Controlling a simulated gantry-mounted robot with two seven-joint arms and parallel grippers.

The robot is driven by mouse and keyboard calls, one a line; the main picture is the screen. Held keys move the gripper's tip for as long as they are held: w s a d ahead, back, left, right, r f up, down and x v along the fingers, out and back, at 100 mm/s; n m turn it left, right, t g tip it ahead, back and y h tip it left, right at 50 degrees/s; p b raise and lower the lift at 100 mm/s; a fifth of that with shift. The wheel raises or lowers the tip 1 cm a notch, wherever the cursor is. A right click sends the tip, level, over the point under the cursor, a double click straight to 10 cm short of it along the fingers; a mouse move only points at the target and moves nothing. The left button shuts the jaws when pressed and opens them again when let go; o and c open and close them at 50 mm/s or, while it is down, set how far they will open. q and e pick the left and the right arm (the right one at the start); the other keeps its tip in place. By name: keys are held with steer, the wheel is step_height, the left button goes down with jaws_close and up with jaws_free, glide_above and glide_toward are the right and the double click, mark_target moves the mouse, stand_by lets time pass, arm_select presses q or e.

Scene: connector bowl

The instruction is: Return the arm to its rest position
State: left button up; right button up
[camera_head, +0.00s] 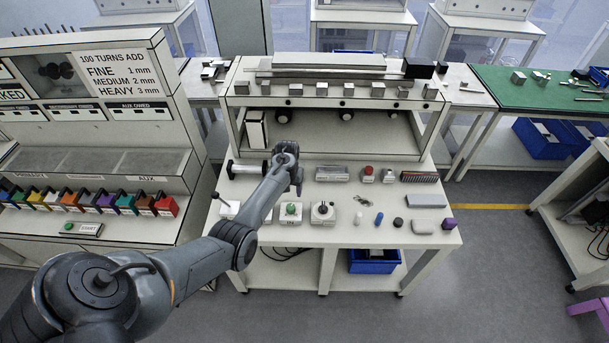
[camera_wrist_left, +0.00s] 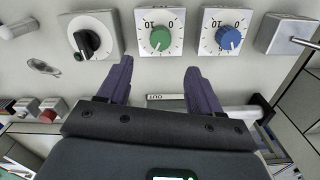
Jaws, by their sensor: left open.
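My left arm (camera_head: 206,254) reaches in from the left, over the central workbench (camera_head: 340,235). My left gripper (camera_head: 293,180) is above the bench; its fingertips are hard to make out in the head view. In the left wrist view the gripper (camera_wrist_left: 158,72) shows two dark fingers spread apart with nothing between them. They point towards a panel with a green knob (camera_wrist_left: 160,39) and a blue knob (camera_wrist_left: 228,38). The fingers look apart from the knobs. My right gripper is not in view.
A black knob (camera_wrist_left: 90,43) and a lever box (camera_wrist_left: 284,35) flank the dials. Small parts, including a purple block (camera_head: 449,223), lie along the bench's right front. A raised shelf (camera_head: 340,103) stands behind. A cabinet with coloured bins (camera_head: 85,200) stands left. Open floor (camera_head: 480,270) lies right.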

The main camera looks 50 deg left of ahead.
arm_select(q)
steer(key=s+d+f+m+g+y+p, duration=0.1)
steer(key=s+d+f+g+p, duration=0.15)
steer(key=s, duration=0.75)
steer(key=s+d+f+m+g+y+p, duration=0.1)
steer(key=s+d+f+m+p, duration=0.2)
steer(key=s, duration=0.7)
steer(key=s+d+r+m+t+p, duration=0.1)
steer(key=s+d+r+m+p, duration=0.15)
steer(key=d+r, duration=0.55)
steer(key=s+d+r+m+t+p, duration=0.2)
steer(key=s+d+r+p, duration=0.1)
steer(key=d, duration=1)
steer(key=w+d+r+m+t+h, duration=0.1)
steer(key=d+r+t, duration=0.1)
steer(key=d+r, duration=0.3)
steer(key=w+d+r+t+h, duration=0.1)
steer(key=d+r, duration=0.4)
steer(key=r, duration=0.6)
steer(key=shift+w+r+m+t, duration=0.2)
steer(key=shift+w+m+t, duration=0.15)
steer(key=shift+w+t, duration=0.2)
